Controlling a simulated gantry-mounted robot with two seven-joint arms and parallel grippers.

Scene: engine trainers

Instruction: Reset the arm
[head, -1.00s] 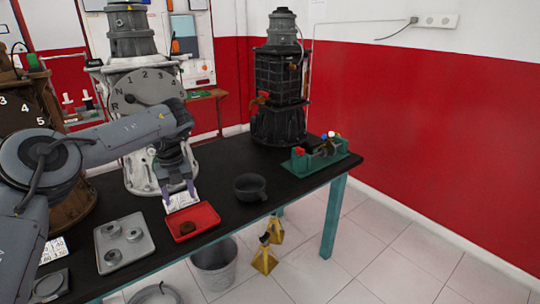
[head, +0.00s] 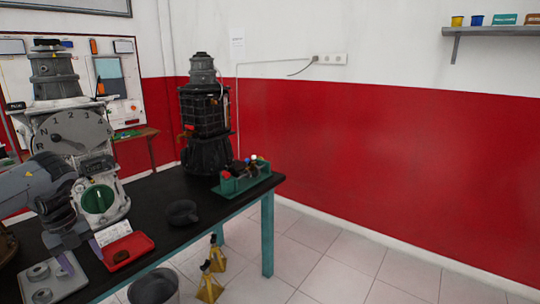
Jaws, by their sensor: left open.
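My left arm comes in from the left edge. My left gripper (head: 77,254) points down at the lower left, with its purple fingers apart and nothing seen between them. It appears over the gap between the red tray (head: 148,243) and the grey tray (head: 75,284). The red tray holds a small brown part (head: 121,256). The grey tray holds several round metal parts. My right arm is not in view.
A white engine trainer (head: 112,172) with a numbered dial and green disc (head: 97,199) stands behind my arm. A dark trainer (head: 207,155), black bowl (head: 183,212) and green bin (head: 246,180) stand on the black table (head: 155,190). Yellow stands (head: 209,287) are on the floor.

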